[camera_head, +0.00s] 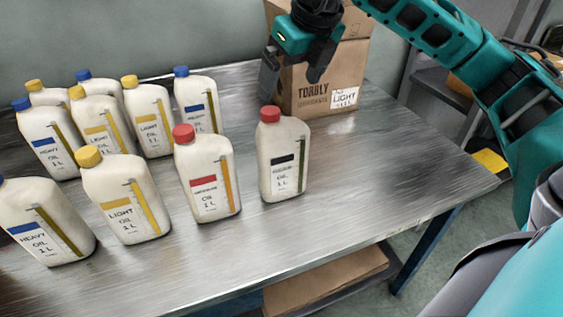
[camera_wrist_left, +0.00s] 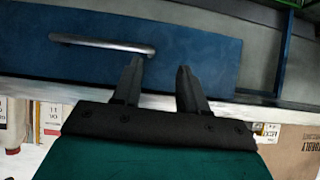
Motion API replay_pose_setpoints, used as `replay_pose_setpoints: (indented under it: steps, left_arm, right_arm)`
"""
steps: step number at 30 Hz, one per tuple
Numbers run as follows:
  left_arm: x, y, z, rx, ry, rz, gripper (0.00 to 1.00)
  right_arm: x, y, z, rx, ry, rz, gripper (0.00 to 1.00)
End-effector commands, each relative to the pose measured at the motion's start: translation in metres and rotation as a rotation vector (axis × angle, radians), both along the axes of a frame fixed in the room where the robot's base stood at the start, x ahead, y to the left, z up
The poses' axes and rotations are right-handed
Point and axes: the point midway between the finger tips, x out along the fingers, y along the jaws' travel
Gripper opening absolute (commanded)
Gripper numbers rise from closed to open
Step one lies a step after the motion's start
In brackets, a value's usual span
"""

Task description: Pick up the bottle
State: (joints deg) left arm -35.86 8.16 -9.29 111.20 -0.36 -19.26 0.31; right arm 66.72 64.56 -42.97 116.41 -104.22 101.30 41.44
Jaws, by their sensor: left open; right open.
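Several white oil bottles stand upright on a metal table (camera_head: 350,215). A bottle with a red cap and black label (camera_head: 284,160) stands at the right end of the group. Beside it is a bottle with a red cap and red label (camera_head: 208,175). A yellow-capped Light Oil bottle (camera_head: 125,200) and a blue-capped Heavy Oil bottle (camera_head: 42,222) are in the front row. My right gripper (camera_head: 276,82) is open and empty, above and behind the black-label bottle, in front of the cardboard box. My left gripper (camera_wrist_left: 160,85) is open and empty in the left wrist view.
A cardboard box (camera_head: 325,85) marked Torbly Light stands at the table's back. More yellow- and blue-capped bottles (camera_head: 150,118) crowd the left rear. The table's right part is clear. A blue panel with a handle (camera_wrist_left: 100,43) faces my left gripper.

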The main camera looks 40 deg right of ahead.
Motion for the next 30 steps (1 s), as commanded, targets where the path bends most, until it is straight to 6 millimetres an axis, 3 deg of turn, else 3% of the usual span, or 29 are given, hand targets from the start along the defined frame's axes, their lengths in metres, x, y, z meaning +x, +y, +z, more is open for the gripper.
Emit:
replay_pose_setpoints:
  steps: [4, 11, 19, 30]
  left_arm:
    - [-0.001, 0.0, -0.002, 0.0, 0.002, 0.0, 0.43]
    - [-0.001, 0.0, -0.001, 0.0, 0.002, 0.0, 0.43]
    - [-0.001, 0.0, 0.002, 0.0, 0.002, 0.0, 0.43]
    - [-0.001, 0.0, 0.002, 0.001, 0.002, -0.001, 0.43]
  right_arm:
    - [0.01, 0.001, -0.025, 0.001, 0.003, 0.002, 0.96]
    - [0.018, 0.002, -0.041, 0.003, 0.001, 0.005, 0.96]
    - [0.034, 0.006, -0.076, 0.004, 0.003, 0.003, 0.96]
    - [0.039, 0.006, -0.085, 0.003, -0.001, 0.005, 0.95]
